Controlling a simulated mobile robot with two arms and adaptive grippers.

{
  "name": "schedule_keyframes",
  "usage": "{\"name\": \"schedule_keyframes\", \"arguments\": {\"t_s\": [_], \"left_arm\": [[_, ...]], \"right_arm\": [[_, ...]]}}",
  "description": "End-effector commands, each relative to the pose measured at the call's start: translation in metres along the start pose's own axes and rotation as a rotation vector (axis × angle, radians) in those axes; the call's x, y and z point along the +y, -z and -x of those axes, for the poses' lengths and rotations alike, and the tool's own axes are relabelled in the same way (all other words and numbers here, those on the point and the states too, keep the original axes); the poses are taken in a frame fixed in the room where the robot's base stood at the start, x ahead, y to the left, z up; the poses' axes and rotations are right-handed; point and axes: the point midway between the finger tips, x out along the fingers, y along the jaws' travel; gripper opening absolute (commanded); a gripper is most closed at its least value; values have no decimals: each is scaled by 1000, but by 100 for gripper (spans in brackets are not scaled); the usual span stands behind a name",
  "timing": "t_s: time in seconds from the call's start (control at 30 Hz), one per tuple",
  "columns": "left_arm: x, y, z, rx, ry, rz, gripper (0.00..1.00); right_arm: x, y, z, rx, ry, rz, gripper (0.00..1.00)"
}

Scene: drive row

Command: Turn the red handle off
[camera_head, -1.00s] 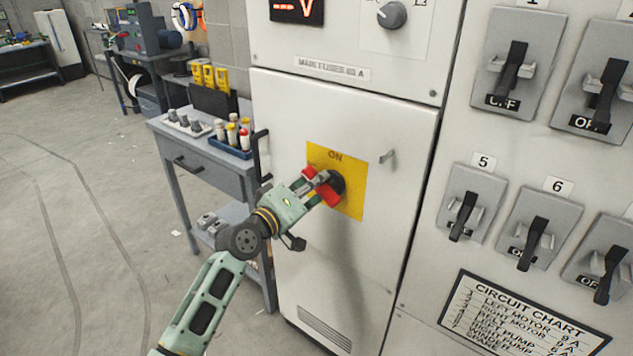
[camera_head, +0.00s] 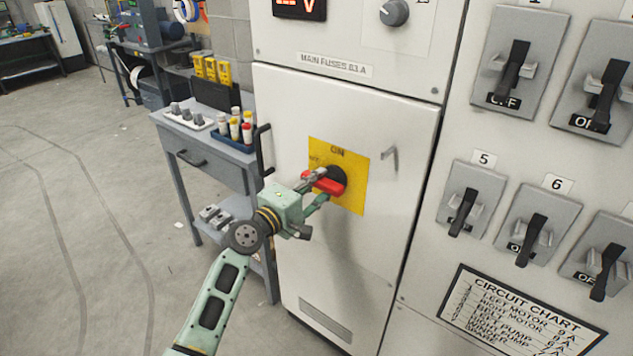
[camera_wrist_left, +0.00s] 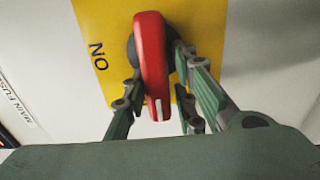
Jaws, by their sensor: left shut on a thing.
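The red handle (camera_head: 326,184) sits on a black round hub on a yellow plate (camera_head: 351,199) with "ON" at its top. The plate is on the white cabinet door. In the head view the handle lies close to horizontal, its free end to the left. My left gripper (camera_head: 318,188) is shut on the handle, coming in from the lower left. In the left wrist view the red handle (camera_wrist_left: 153,65) stands between the green fingers, its white-marked end toward the palm. My right gripper is not in view.
Right of the door is a panel of grey breaker switches (camera_head: 513,67) and a circuit chart (camera_head: 520,318). A metal door latch (camera_head: 390,157) is right of the plate. A grey workbench (camera_head: 207,150) with bottles stands close on the left. Open floor lies further left.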

Motion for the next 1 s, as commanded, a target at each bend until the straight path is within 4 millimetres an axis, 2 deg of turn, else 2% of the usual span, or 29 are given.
{"name": "schedule_keyframes", "arguments": {"t_s": [0.03, 0.4, 0.43, 0.57, 0.87, 1.0], "left_arm": [[7, -2, -1, -2, -12, 5, 0], [8, -1, -2, -1, -15, 8, 0], [8, -1, -1, 0, -15, 8, 27], [8, -1, -1, 0, -15, 8, 38], [4, 0, 0, 1, -7, 6, 39], [2, 1, 11, 2, -5, 4, 39]], "right_arm": [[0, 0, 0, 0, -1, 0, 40], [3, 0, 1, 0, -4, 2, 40], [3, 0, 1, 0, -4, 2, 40], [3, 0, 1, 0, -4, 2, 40], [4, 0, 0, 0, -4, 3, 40], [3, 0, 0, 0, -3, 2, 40]]}}
